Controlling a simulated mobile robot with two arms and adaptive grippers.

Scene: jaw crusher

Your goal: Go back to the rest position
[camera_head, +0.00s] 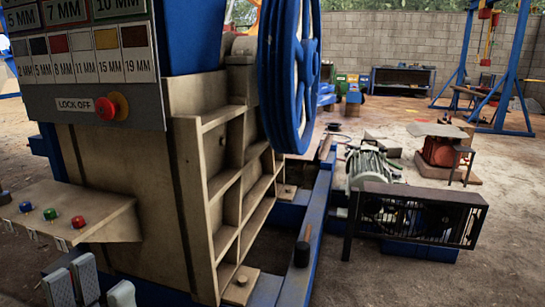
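My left gripper (92,288) shows at the bottom left edge, with its grey and whitish fingertips pointing up. The fingers stand apart with nothing between them, so it looks open and empty. Its palm and arm are cut off by the frame. It is just below and in front of the button shelf (100,210) of the jaw crusher (135,190), and I cannot tell whether it touches. My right gripper is not in view.
The shelf carries blue, green and red buttons. Above it is a panel with size labels and a red lock-off knob (112,106). A blue flywheel (290,75) and blue base rail (310,235) stand close. A motor (370,168) and caged guard (420,215) are at right. Dirt floor lies lower right.

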